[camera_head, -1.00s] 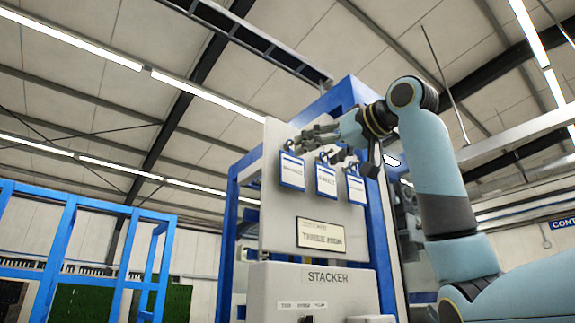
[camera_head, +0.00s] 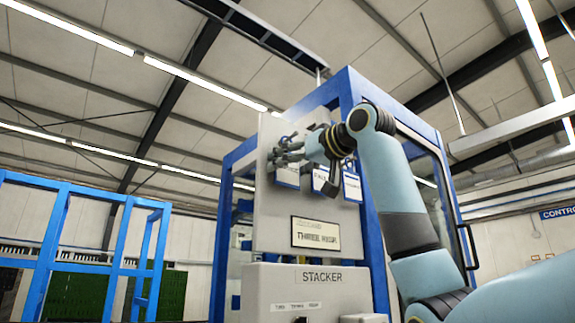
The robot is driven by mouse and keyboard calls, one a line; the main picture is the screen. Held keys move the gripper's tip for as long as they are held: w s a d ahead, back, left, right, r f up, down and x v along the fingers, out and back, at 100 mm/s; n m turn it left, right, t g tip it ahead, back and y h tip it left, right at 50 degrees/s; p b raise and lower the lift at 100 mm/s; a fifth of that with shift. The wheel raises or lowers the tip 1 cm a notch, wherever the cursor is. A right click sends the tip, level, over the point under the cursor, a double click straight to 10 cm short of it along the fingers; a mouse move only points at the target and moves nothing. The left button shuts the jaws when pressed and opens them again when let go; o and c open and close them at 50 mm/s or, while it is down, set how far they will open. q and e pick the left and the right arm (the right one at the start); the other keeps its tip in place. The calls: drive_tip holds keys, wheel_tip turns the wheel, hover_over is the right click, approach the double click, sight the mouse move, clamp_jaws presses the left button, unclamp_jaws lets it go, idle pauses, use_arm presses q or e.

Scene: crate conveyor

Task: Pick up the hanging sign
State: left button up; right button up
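Several blue-edged white signs hang in a row on the pale panel (camera_head: 262,215) of the stacker: a left one (camera_head: 287,177), a middle one (camera_head: 320,184) and a right one (camera_head: 352,187). My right gripper (camera_head: 285,151) reaches across the panel from the right, with its fingertips pointing left at the top of the left sign. Its fingers look spread, and I see nothing held between them. The gripper partly covers the tops of the signs and their hooks. I cannot tell whether it touches the left sign. My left gripper is not in view.
A "THREE HIGH" plate (camera_head: 316,234) is fixed lower on the panel, above the grey STACKER box (camera_head: 265,285). A blue machine frame (camera_head: 347,88) stands around and behind the panel. A separate blue frame (camera_head: 45,240) stands at the far left.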

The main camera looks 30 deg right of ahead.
drive_tip(key=c, duration=0.6)
drive_tip(key=shift+r, duration=0.1)
drive_tip(key=shift+c, duration=0.2)
